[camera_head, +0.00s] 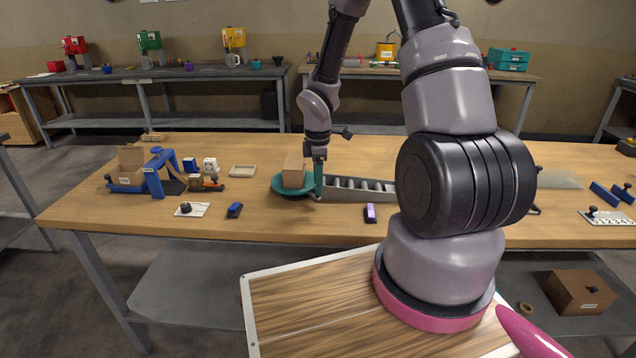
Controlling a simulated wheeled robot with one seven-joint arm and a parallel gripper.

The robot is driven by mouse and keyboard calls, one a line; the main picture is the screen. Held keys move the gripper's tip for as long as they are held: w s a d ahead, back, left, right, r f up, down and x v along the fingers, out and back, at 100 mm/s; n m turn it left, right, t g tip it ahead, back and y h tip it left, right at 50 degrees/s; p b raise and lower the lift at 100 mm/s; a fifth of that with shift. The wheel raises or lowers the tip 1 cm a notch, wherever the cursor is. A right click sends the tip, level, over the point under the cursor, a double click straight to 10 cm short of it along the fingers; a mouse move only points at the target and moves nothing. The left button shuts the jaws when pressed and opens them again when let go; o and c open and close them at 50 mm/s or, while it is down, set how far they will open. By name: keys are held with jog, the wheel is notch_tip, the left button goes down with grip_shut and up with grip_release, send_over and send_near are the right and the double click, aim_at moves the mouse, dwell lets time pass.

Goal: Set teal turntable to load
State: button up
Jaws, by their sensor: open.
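The teal turntable (277,188) sits on the wooden table, left of the picture's middle. A tan box (293,171) stands on it. A teal upright part (319,182) rises at the turntable's right edge. My gripper (318,160) points down at the top of this upright part, just right of the box. It is open. I cannot tell whether its fingers are around the part or touching it. No "load" marking is readable in this view.
A grey roller ramp (358,189) runs right from the turntable, partly hidden by my arm. A blue frame with a cardboard box (132,165) stands at left.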

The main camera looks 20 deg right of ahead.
notch_tip(320, 180, up, 10)
dwell(0.4)
jog(key=shift+r, duration=0.1)
jog(key=s+d+r+m+t, duration=0.1)
jog(key=s+r+m+t, duration=0.15)
jog(key=r+m, duration=0.4)
jog(key=s+d+r+m+t, duration=0.1)
jog(key=s+r+m, duration=0.25)
jog(key=r, duration=0.65)
jog(key=s+a+r+m+t+y, duration=0.1)
jog(key=s+r+m+t+y, duration=0.1)
jog(key=s+r+m, duration=0.8)
jog(key=s+r+t, duration=0.1)
jog(key=s, duration=0.2)
jog(key=shift+s+a+r+t, duration=0.25)
jog(key=shift+s+r+t, duration=0.1)
